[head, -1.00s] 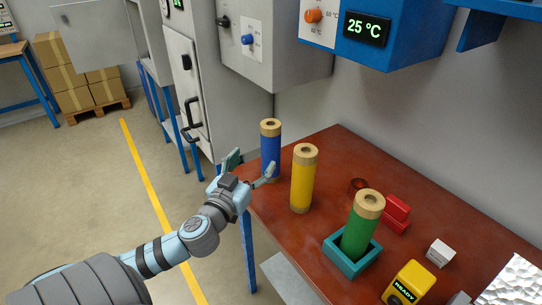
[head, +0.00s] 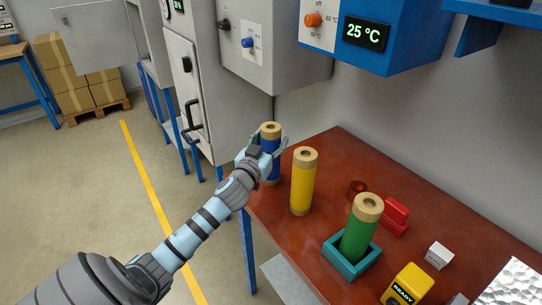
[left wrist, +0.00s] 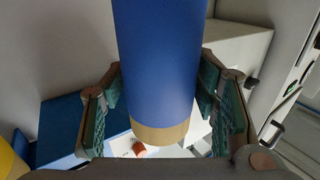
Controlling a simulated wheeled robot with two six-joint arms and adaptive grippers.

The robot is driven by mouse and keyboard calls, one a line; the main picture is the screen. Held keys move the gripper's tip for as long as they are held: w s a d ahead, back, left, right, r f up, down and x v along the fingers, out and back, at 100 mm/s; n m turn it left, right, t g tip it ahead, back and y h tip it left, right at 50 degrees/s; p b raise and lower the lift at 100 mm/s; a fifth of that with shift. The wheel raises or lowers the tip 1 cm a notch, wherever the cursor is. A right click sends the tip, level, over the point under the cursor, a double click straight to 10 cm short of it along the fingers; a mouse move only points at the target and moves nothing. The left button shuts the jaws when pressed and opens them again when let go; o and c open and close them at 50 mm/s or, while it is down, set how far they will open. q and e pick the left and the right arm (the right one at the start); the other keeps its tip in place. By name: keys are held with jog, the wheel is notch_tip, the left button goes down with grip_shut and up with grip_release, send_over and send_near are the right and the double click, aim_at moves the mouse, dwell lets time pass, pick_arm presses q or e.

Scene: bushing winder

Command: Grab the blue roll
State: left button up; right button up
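The blue roll (head: 269,166), with tan ends, stands upright at the far left corner of the red-brown table (head: 325,157). My left gripper (head: 266,152) is at its upper part, with its fingers on both sides of it. In the left wrist view the blue roll (left wrist: 160,65) lies between the two teal finger pads of the left gripper (left wrist: 160,90). The fingers are spread wide, with narrow gaps near the roll's tan end; firm contact cannot be made out. My right gripper is not in view.
A yellow roll (head: 303,182) stands close to the right of the blue one. A green roll (head: 361,230) stands in a teal holder (head: 347,268). A grey cabinet (head: 275,45) and a blue unit reading 25 °C (head: 410,40) hang above the table.

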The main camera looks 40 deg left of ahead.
pick_arm(q)
grip_shut()
